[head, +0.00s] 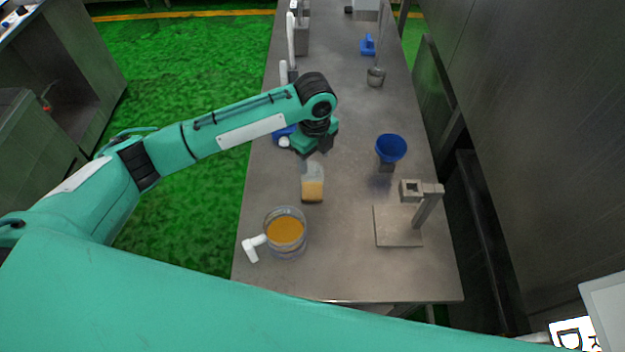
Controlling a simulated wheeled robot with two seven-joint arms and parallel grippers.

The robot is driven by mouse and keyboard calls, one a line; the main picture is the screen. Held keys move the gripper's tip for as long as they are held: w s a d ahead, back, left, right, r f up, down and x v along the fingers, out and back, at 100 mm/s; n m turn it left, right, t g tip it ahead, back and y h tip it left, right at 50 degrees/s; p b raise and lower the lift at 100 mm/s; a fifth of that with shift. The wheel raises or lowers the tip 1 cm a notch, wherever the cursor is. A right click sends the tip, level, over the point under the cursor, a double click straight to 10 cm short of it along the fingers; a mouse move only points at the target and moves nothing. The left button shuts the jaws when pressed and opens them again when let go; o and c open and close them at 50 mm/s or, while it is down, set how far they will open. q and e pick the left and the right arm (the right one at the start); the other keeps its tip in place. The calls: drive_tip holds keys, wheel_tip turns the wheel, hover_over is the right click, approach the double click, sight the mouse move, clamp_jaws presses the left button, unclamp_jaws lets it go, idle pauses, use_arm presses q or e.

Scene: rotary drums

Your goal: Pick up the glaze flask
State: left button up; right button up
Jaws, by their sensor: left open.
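A clear flask (313,186) with orange-yellow contents in its lower part stands upright on the grey table; I take it to be the glaze flask. My left gripper (314,151) is open, pointing down just behind the flask's top in the head view. The flask's top edge is close to the fingers, and I cannot tell whether they touch it. Nothing shows held between the fingers. My right gripper is not in view.
A clear jug (286,236) of orange liquid with a white handle stands nearer. A blue funnel (391,148) and a metal stand (398,228) are to the right. A blue object (284,133) is partly hidden by my left arm. Farther table (345,60) is clear in the middle.

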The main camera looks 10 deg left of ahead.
sight(312, 166)
use_arm(q)
drive_tip(key=f, duration=0.1)
drive_tip(key=f+p, duration=0.1)
drive_tip(key=f, duration=0.1)
drive_tip(key=shift+a+f+p, duration=0.2)
drive_tip(key=shift+a+p, duration=0.05)
drive_tip(key=shift+p, duration=0.15)
drive_tip(key=shift+f, duration=0.5)
clamp_jaws()
